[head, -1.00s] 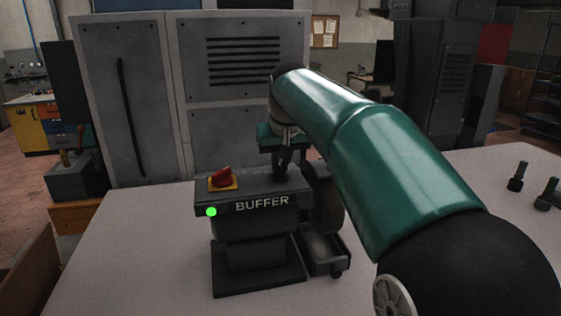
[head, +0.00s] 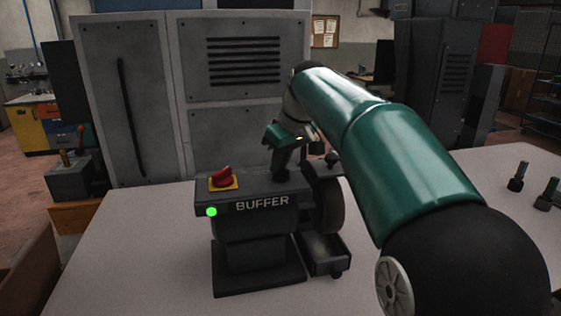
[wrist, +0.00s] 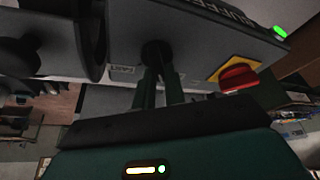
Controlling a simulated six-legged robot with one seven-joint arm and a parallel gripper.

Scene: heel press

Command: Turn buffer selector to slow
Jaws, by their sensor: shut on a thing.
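The buffer (head: 248,230) is a dark bench machine with a wheel (head: 328,203) on its right side and BUFFER lettered on its front. My gripper (head: 282,172) reaches down to the top of the machine, right of the red knob, with its hand tilted. In the wrist view my gripper's fingers (wrist: 160,80) are shut on a dark round selector knob (wrist: 156,52) on the machine's top. The fingers partly hide the knob, so I cannot tell where it points. A small white label (wrist: 122,71) sits beside it, too blurred to read surely.
A red knob on a yellow plate (head: 223,179) sits left of my gripper, with a green light (head: 211,212) below it. A grey cabinet (head: 130,100) stands behind. Small dark pegs (head: 518,178) stand at the table's right. The table (head: 130,260) is clear around the machine.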

